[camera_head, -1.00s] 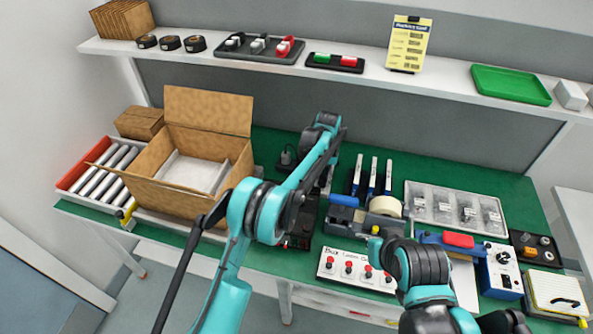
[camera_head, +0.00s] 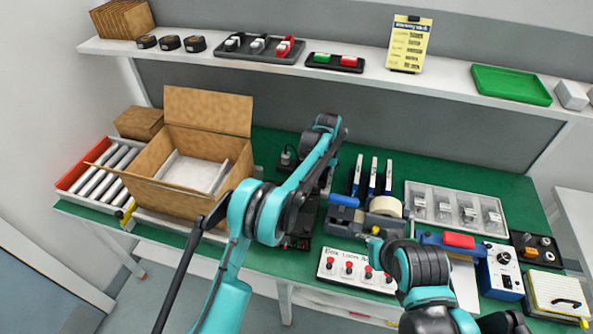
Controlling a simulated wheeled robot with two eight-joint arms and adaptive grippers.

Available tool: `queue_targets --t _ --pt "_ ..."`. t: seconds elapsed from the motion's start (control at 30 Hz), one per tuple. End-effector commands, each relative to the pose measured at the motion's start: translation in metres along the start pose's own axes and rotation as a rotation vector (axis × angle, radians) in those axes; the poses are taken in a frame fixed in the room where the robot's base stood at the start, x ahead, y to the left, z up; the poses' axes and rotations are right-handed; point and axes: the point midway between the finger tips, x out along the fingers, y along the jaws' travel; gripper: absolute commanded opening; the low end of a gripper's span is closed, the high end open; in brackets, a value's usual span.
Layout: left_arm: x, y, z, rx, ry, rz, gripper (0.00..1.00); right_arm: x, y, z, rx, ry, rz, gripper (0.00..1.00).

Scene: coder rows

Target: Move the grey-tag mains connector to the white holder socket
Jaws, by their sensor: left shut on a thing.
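My left gripper (camera_head: 326,179) is over the middle of the green bench, mostly hidden behind my own teal forearm. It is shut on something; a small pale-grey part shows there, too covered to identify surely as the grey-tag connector. Dark equipment (camera_head: 302,232) lies below and behind the forearm, largely hidden. A small black upright piece (camera_head: 287,157) stands left of the forearm. I cannot make out the white holder socket for certain.
An open cardboard box (camera_head: 190,185) stands left of my left arm. A strip with red knobs (camera_head: 345,270), blue-handled tools (camera_head: 372,178), a clear divided tray (camera_head: 430,212) and a blue device (camera_head: 499,270) crowd the right. Above runs a shelf (camera_head: 430,85) with trays.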

Motion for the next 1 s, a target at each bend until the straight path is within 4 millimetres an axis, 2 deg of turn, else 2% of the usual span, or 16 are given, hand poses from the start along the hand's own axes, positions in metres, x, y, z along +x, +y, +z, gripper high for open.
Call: queue_targets --t 0.67,0.7,0.77,0.8,1.0 --pt "0.0053 0.0 0.0 0.0 0.0 0.0 0.0 0.0026 0.0 0.0019 0.0 0.0 0.0 0.0" --pt "0.0053 0.0 0.0 0.0 0.0 0.0 0.27 0.0026 0.0 0.0019 0.0 0.0 0.0 0.0" --pt "0.0053 0.0 0.0 0.0 0.0 0.0 0.43 0.0026 0.0 0.0019 0.0 0.0 0.0 0.0" --pt "0.0053 0.0 0.0 0.0 0.0 0.0 0.46 0.0026 0.0 0.0019 0.0 0.0 0.0 0.0" --pt "0.0052 0.0 0.0 0.0 0.0 0.0 0.46 0.0026 0.0 0.0019 0.0 0.0 0.0 0.0"
